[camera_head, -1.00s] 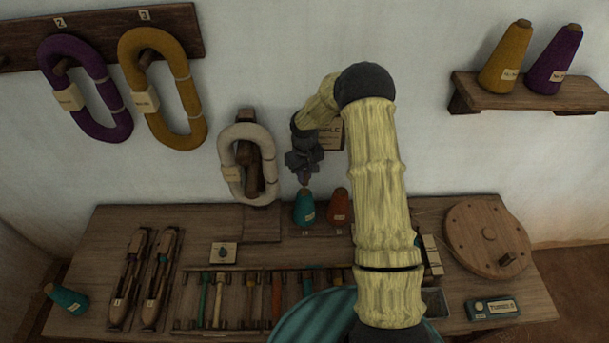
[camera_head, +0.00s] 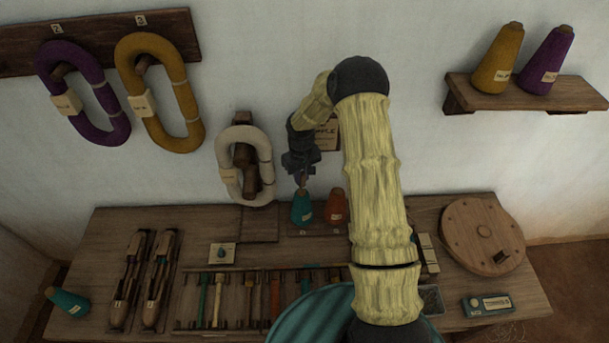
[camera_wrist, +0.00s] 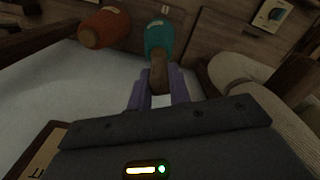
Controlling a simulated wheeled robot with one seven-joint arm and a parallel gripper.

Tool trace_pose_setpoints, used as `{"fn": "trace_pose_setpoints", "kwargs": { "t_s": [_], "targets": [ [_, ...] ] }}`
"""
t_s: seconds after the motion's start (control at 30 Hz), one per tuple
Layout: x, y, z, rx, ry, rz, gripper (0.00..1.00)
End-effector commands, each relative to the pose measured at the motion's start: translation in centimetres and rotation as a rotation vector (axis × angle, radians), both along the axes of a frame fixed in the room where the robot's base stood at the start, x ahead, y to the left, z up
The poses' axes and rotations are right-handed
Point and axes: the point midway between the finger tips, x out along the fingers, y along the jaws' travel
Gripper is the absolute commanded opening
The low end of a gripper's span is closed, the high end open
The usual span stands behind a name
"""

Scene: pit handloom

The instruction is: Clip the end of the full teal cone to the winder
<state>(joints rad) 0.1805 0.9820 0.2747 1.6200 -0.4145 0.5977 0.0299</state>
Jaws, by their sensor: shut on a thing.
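A teal cone (camera_head: 302,209) stands upright at the back of the bench, beside an orange-brown cone (camera_head: 336,208). My gripper (camera_head: 301,184) is directly above it. In the wrist view its purple fingers (camera_wrist: 158,95) are shut on the brown tip of the teal cone (camera_wrist: 160,38). I cannot tell whether the cone's base is off its stand. Another teal cone (camera_head: 67,301) lies tilted at the bench's front left. A round wooden wheel (camera_head: 482,236) with a knob sits at the right; I cannot tell whether this is the winder. No loose yarn end is distinguishable.
A pale skein (camera_head: 228,174) hangs on a wall bracket left of my gripper. Two shuttles (camera_head: 129,278) and a rack with several coloured sticks (camera_head: 219,300) lie on the bench (camera_head: 85,250). A labelled teal box (camera_head: 487,305) is at the front right. A wall shelf (camera_head: 535,94) holds two cones.

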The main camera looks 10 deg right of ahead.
Motion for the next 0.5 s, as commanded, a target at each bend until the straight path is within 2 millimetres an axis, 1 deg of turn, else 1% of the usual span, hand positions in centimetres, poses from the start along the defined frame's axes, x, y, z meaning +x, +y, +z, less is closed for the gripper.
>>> {"fn": "trace_pose_setpoints", "kwargs": {
  "t_s": [0.17,0.2,0.3,0.4,0.5],
  "targets": [
    [-4.4,0.4,-2.8,-0.004,0.008,-0.104,0.00],
    [-5.5,0.4,-3.4,-0.004,0.008,-0.137,0.00],
    [-8.2,0.4,-4.5,-0.003,0.005,-0.212,0.00],
    [-9.9,0.2,-5.1,-0.001,0.004,-0.268,0.00],
    [-10.6,0.2,-5.3,0.001,0.001,-0.293,0.00]
  ]
}}
